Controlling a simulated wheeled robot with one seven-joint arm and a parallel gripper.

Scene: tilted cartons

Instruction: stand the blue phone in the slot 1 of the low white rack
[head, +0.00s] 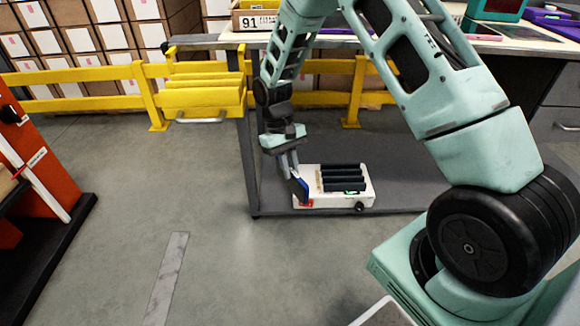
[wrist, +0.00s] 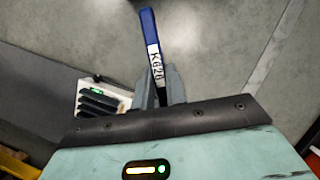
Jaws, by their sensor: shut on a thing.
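My gripper (head: 290,168) reaches down at the left end of the low white rack (head: 366,186) in the head view. It is shut on the blue phone (head: 299,188), which hangs tilted below the fingers. In the wrist view, the blue phone (wrist: 148,22) sticks out edge-on between the fingers of my gripper (wrist: 159,88), with a white label reading K620. The white rack (wrist: 89,88), with several dark slots and a green mark, lies left of the fingers there. In the head view the phone overlaps the rack's left end, near a red mark; I cannot tell whether they touch.
The rack rests on the lower shelf (head: 405,165) of a grey workbench, under its top. A bench leg (head: 250,165) stands just left of my gripper. A yellow rail (head: 110,74) and stacked cartons are behind. An orange unit (head: 45,165) stands left; the floor between is open.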

